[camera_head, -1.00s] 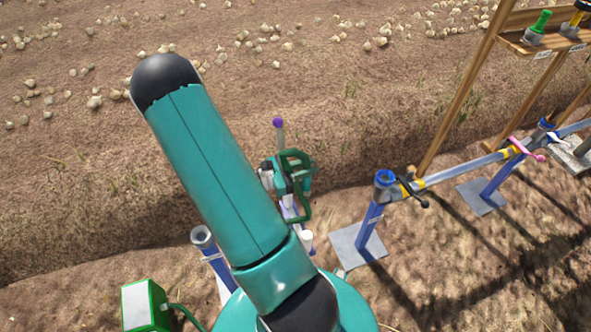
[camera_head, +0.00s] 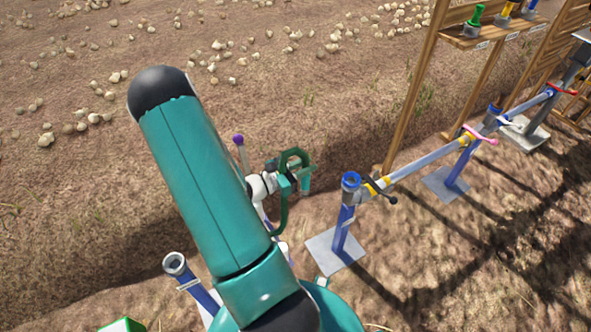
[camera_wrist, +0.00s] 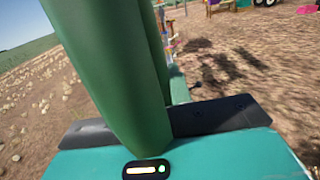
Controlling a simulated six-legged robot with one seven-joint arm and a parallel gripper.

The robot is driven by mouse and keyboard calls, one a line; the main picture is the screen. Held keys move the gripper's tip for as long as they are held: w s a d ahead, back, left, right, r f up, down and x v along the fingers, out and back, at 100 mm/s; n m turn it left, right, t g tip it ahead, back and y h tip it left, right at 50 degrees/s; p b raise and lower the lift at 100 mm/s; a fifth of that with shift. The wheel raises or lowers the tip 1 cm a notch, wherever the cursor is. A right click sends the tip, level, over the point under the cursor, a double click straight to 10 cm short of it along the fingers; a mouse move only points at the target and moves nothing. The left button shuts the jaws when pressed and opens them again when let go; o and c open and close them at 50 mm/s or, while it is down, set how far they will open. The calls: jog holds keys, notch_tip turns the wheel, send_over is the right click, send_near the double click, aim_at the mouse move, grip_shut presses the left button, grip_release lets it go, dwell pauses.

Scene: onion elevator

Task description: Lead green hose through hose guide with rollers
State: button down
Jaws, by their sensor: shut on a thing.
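The green hose (camera_head: 296,156) loops up and bends over at my gripper (camera_head: 303,178), and its lower part hangs down beside my arm. In the wrist view, the thick green hose (camera_wrist: 115,60) fills the middle, between the dark jaws of my gripper (camera_wrist: 165,118), which are shut on it. A thin post with a purple knob (camera_head: 238,139) stands just left of my gripper, partly hidden by my arm. White parts (camera_head: 283,247) show low near it. I cannot tell for sure whether these are the roller guide. The hose shows apart from the knob.
A blue post with a round socket (camera_head: 350,180) carries a grey pipe (camera_head: 430,160) running right. Another blue tube (camera_head: 176,263) leans at lower left. A wooden rack (camera_head: 482,38) stands upper right. A green box (camera_head: 124,325) barely shows at the bottom. Bare soil lies beyond a furrow.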

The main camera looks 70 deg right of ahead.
jog(key=x, duration=1.9)
jog(key=shift+s+d, duration=0.15)
jog(key=shift+s, duration=0.05)
jog(key=shift+w, duration=0.15)
